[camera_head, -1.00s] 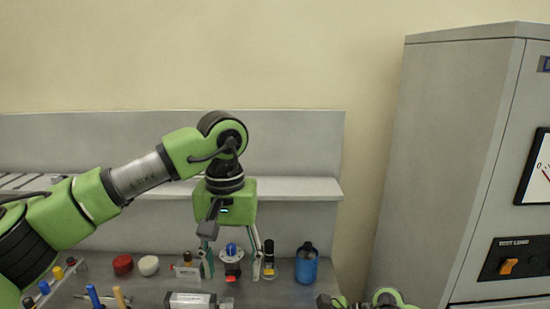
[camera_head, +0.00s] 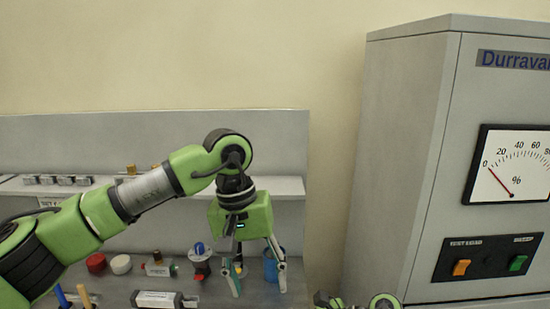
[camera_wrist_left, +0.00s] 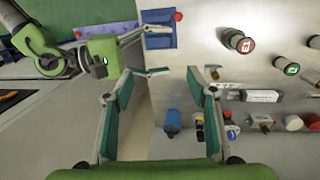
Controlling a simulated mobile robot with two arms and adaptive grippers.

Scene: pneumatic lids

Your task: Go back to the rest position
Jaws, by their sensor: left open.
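My left gripper (camera_head: 258,287) hangs over the right part of the bench in the head view, tilted, fingers spread and empty. A blue bottle (camera_head: 270,264) shows behind its fingers, partly hidden. In the left wrist view, the left gripper's fingers (camera_wrist_left: 160,80) are wide apart with nothing between them. My right gripper (camera_wrist_left: 163,51) is at the upper left of that view, fingers apart and empty. In the head view only a bit of my right arm shows at the bottom edge.
A shelf (camera_head: 285,187) runs behind. A tall grey cabinet (camera_head: 400,160) with a gauge stands at right.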

